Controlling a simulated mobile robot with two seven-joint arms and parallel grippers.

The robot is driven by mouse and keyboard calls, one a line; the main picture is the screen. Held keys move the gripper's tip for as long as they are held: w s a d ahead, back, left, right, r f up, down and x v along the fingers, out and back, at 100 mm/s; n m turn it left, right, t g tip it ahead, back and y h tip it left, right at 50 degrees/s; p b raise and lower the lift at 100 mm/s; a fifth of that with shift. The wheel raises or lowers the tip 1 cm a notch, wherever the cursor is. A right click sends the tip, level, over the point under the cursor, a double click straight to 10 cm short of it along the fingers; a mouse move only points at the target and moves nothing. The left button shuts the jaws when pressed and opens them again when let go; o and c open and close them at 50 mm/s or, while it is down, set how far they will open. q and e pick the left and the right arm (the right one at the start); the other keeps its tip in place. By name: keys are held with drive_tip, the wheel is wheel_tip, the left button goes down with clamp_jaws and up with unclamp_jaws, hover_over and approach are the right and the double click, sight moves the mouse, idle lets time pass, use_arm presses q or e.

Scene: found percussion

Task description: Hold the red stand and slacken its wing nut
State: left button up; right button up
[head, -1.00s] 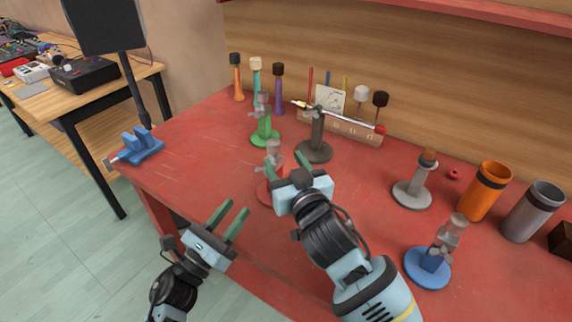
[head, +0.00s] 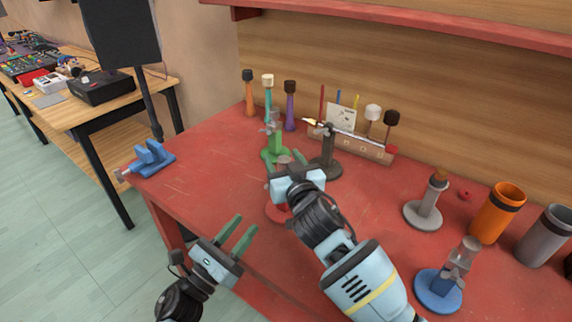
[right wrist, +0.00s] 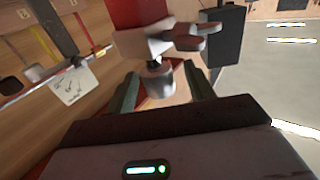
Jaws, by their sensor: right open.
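The red stand stands on the red table, mostly hidden behind my right gripper in the head view; part of its round red base (head: 277,213) and its grey top (head: 284,161) show. In the right wrist view its red part (right wrist: 140,12) is at the top, with a pale grey clamp (right wrist: 145,42) and a rounded grey knob (right wrist: 160,76) below. My right gripper (right wrist: 161,70) is open, its green fingers either side of the knob in that view; I cannot tell whether they touch it. My left gripper (head: 246,224) is open and empty, left of and nearer than the stand.
A green stand (head: 277,153) and a dark stand (head: 326,165) stand close behind. A grey stand (head: 424,213) and a blue stand (head: 438,290) are to the right, with orange (head: 497,218) and grey (head: 545,240) cups. A blue vise (head: 151,160) is at the table's left corner.

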clamp_jaws()
idle(0.3)
idle(0.7)
use_arm(q)
drive_tip(key=o, duration=0.5)
drive_tip(key=shift+s+d+r, duration=0.1)
drive_tip(key=shift+s+d+r+m+g, duration=0.2)
drive_tip(key=shift+m+g, duration=0.15)
drive_tip(key=shift+g, duration=0.15)
drive_tip(key=shift+s+d+r+m+g, duration=0.2)
drive_tip(key=shift+m+g, duration=0.15)
drive_tip(key=shift+g, duration=0.15)
drive_tip(key=shift+s+r+g, duration=0.2)
drive_tip(key=shift+g, duration=0.3)
drive_tip(key=shift+s+a+r+y, duration=0.3)
drive_tip(key=shift+r+y, duration=0.25)
drive_tip(key=shift+y, duration=0.35)
drive_tip(key=shift+s+a+r+n+y, duration=0.1)
drive_tip(key=shift+a+r+n+y, duration=0.2)
drive_tip(key=shift+a+r+y, duration=0.45)
